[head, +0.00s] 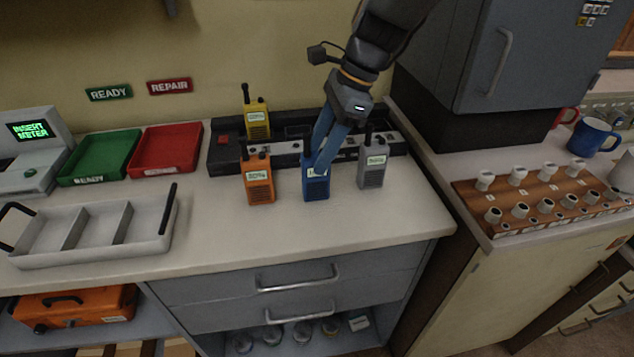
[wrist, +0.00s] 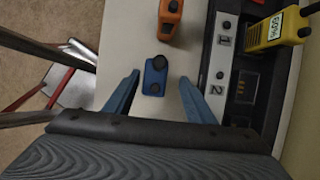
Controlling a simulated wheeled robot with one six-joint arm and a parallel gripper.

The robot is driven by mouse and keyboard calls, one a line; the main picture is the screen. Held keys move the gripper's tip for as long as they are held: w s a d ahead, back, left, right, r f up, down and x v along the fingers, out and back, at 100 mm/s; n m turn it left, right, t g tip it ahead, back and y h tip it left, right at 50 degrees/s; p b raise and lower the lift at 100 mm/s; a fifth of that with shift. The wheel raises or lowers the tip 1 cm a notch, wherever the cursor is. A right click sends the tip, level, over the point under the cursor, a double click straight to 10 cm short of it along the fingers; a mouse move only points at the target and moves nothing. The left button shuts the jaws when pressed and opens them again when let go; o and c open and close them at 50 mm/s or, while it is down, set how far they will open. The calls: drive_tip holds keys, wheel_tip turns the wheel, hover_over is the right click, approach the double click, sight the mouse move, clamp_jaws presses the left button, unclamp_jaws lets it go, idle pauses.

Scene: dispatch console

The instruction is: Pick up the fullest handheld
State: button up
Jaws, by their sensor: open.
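Several handhelds stand near the charger. The blue handheld (head: 316,186) stands upright on the counter in front of it; the wrist view looks down on its top (wrist: 154,76). My gripper (head: 323,152) points down over it, open, with blue fingers. In the wrist view its fingers (wrist: 160,80) lie either side of the blue handheld, with gaps. The orange handheld (head: 258,182) stands to the left, and the grey handheld (head: 371,173) to the right. The yellow handheld (head: 256,124) sits in the charger's back left; its screen (wrist: 278,29) seems to read 60%. Other screens are unreadable.
The black charger (head: 225,156) has numbered slots, with 1 and 2 visible in the wrist view. Green (head: 101,157) and red (head: 166,148) trays and a grey divided carrier (head: 96,237) lie left. A cabinet (head: 490,60) stands right. The front counter is clear.

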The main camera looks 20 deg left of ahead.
sight(303, 192)
drive_tip(key=x, duration=0.2)
drive_tip(key=p+x, duration=0.1)
drive_tip(key=x, duration=0.2)
drive_tip(key=p+x, duration=0.1)
drive_tip(key=x, duration=0.2)
drive_tip(key=shift+s+d, duration=0.3)
drive_tip(key=shift+d, duration=0.05)
drive_tip(key=shift+c, duration=0.4)
clamp_jaws()
